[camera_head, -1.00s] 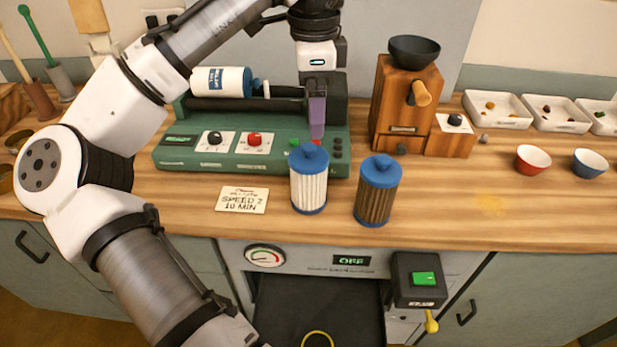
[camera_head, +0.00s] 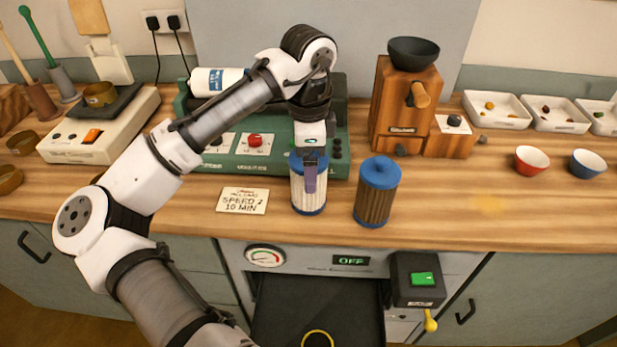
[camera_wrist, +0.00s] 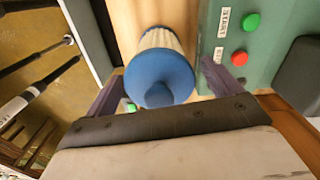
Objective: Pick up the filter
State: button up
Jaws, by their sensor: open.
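Two filters with blue caps stand upright on the wooden counter. The white pleated filter (camera_head: 308,197) is on the left, partly hidden behind my gripper (camera_head: 310,180). The brown pleated filter (camera_head: 376,205) stands just to its right, clear of my arm. In the wrist view, the white filter's blue cap and knob (camera_wrist: 160,78) lie between the two purple fingers of my gripper (camera_wrist: 160,88). The fingers are open, one on each side of the cap. I cannot tell whether either finger touches it.
A green machine (camera_head: 270,160) with knobs and buttons stands close behind the white filter. A wooden grinder (camera_head: 402,110) is behind the brown filter. A speed card (camera_head: 243,201) lies to the left. The counter's front edge is near both filters.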

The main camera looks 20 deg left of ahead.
jog(key=shift+f, duration=0.65)
jog(key=c, duration=1.1)
jog(key=shift+r, duration=0.1)
